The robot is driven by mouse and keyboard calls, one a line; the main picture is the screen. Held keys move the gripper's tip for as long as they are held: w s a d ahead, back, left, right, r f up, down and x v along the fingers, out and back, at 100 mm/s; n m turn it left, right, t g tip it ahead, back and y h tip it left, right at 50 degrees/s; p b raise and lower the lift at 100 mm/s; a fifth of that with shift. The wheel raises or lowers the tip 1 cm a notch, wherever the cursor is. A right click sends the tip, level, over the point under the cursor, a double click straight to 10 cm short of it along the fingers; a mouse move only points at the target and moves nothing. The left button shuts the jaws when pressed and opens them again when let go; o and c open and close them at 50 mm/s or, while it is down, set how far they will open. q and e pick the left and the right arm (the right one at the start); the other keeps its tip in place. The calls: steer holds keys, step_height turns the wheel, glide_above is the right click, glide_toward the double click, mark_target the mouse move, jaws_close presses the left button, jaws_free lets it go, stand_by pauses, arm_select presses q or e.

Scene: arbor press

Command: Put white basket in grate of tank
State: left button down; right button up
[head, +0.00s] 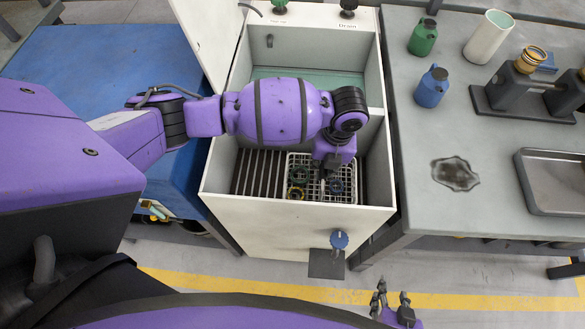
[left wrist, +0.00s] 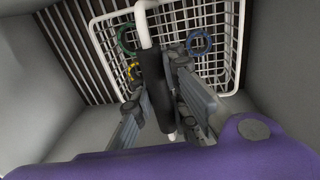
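The white basket (head: 312,162) is a wire basket inside the tank (head: 290,222), over the right part of the slatted grate (head: 258,173). A green ring (left wrist: 127,41), a yellow ring (left wrist: 134,71) and a blue ring (left wrist: 199,42) lie in it. In the left wrist view, the basket's white handle (left wrist: 141,22) has a black grip (left wrist: 153,82). My left gripper (left wrist: 158,88) has its fingers against both sides of this grip. I cannot tell whether the basket rests on the grate or hangs just above it. My right gripper (head: 393,301) is open and empty, in front of the tank.
Tank walls stand close around the basket. A blue valve knob (head: 339,239) is on the tank's front. The grey bench (head: 485,120) at right holds a green can (head: 423,38), a blue can (head: 432,88) and a metal tray (head: 560,182). A blue surface (head: 100,65) lies left.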

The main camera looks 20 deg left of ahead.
arm_select(q)
steer(key=shift+w+r, duration=0.15)
steer(key=shift+r, duration=0.05)
steer(key=c, duration=2.4)
jaws_free()
steer(key=shift+f, duration=0.1)
steer(key=o, duration=0.7)
steer(key=shift+c, duration=0.2)
step_height(320, 180, up, 12)
steer(key=d, duration=0.1)
steer(key=shift+d+p, duration=0.2)
steer(key=shift+p, duration=0.2)
